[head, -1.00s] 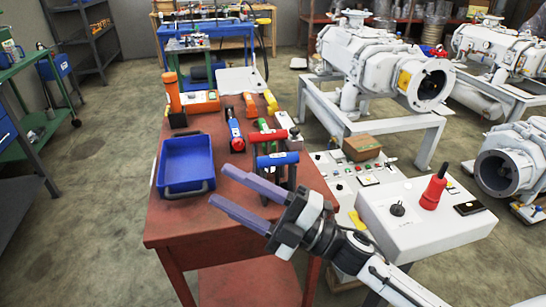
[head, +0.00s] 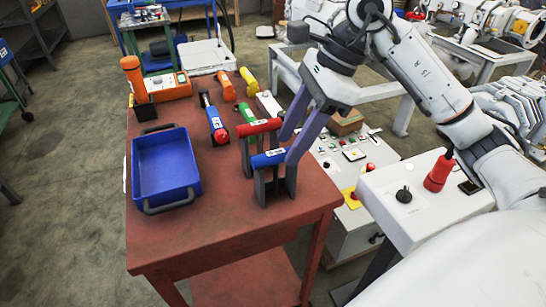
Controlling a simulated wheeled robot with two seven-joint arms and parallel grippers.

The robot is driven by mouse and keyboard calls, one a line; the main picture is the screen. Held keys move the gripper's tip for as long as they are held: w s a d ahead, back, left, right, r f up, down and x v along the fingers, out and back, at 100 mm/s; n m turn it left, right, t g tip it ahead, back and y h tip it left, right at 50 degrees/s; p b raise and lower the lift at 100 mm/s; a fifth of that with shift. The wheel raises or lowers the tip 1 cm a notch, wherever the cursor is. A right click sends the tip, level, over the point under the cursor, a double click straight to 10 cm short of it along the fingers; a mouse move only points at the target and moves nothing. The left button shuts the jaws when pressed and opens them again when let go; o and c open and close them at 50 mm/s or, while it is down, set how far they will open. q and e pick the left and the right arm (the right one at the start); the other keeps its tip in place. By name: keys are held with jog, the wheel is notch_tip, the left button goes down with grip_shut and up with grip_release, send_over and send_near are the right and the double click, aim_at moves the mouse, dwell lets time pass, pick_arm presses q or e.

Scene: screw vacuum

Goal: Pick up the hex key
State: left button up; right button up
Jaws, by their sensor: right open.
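Two tools with bar-shaped handles, one red (head: 259,126) and one blue (head: 275,158), stand on dark supports near the right edge of the red table. Either may be the hex key; I cannot tell which. My right gripper (head: 289,149) is open and points down, its purple fingers just right of these handles. One finger is close to the blue handle's right end, and I cannot tell if they touch. Nothing shows between the fingers. My left gripper is not in view.
A blue bin (head: 166,207) sits on the red table (head: 225,225). Behind are a blue-and-red tool (head: 213,120), a green one (head: 246,113), an orange one (head: 227,88) and a yellow one (head: 249,79). A white control box (head: 408,208) stands right. The table's front is bare.

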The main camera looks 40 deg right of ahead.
aim_at(275, 163)
jog(key=shift+a+x, duration=0.2)
jog(key=shift+x, duration=1.4)
jog(key=shift+a+x, duration=0.15)
jog(key=shift+x, duration=1.4)
jog(key=shift+r, duration=0.15)
grip_shut()
